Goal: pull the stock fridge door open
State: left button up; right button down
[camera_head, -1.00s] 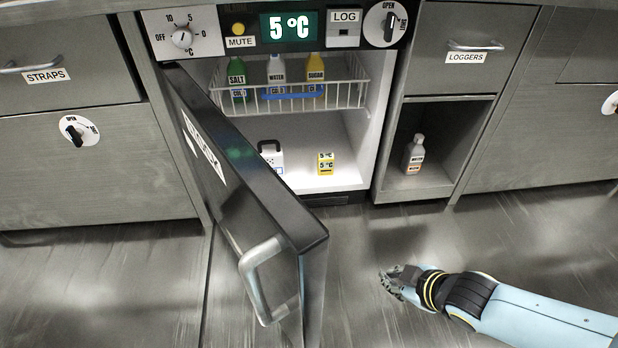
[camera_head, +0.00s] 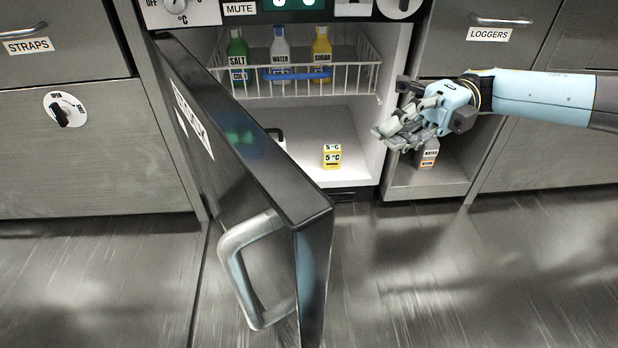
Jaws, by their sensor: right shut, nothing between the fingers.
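The stock fridge door (camera_head: 255,165) is dark and stands swung open, hinged at the left of the fridge and pointing toward me. Its grey bar handle (camera_head: 240,275) is on the outer face, near the free edge. The fridge interior (camera_head: 345,120) is lit and exposed. My right gripper (camera_head: 386,134) is in front of the fridge's right side wall, to the right of the door and apart from the door and its handle. It is shut and empty. My left gripper is not in view.
A white wire basket (camera_head: 350,82) holds green, white and yellow bottles. A yellow 5 °C box (camera_head: 332,157) stands on the fridge floor. A bottle (camera_head: 427,157) in the right cubby is partly hidden by my right arm. The floor (camera_head: 440,280) ahead is clear.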

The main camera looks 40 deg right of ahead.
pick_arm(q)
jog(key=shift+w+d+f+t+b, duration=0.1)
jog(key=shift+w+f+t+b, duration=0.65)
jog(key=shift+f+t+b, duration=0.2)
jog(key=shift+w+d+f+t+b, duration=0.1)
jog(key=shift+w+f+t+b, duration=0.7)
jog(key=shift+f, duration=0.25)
pick_arm(e)
jog(key=a, duration=1.3)
jog(key=shift+w+a, duration=0.25)
jog(key=shift+a, duration=0.15)
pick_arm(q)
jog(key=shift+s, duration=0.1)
pick_arm(e)
jog(key=shift+r, duration=0.1)
